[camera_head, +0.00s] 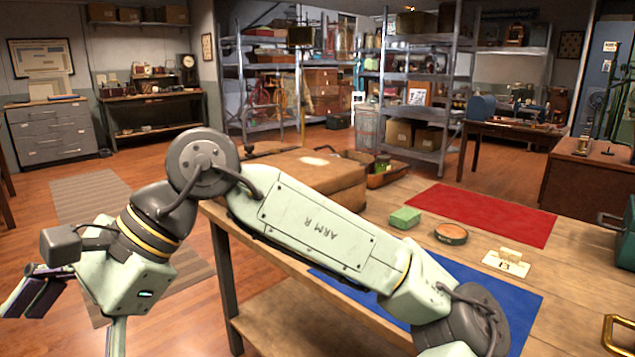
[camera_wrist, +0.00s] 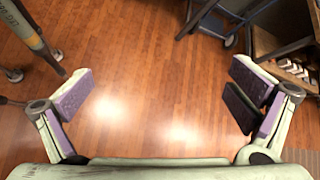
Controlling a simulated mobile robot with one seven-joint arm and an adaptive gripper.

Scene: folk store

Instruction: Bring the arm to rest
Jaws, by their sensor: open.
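My gripper (camera_head: 72,322) hangs off the left side of the table at the end of my folded arm, over the floor. In the wrist view my gripper (camera_wrist: 162,95) shows its two fingers with purple pads wide apart. Nothing is between them but wooden floor (camera_wrist: 150,60) below. My pale green arm bends at an elbow above the table's left edge. It passes in front of the table and partly covers a blue mat (camera_head: 500,300).
The wooden table (camera_head: 385,205) carries a red mat (camera_head: 485,213), a green block (camera_head: 405,218), a round tin (camera_head: 451,233), a small card stand (camera_head: 506,263) and a brown case (camera_head: 310,175). In the wrist view, a wheeled frame (camera_wrist: 210,20) and shelf stand beyond the fingers.

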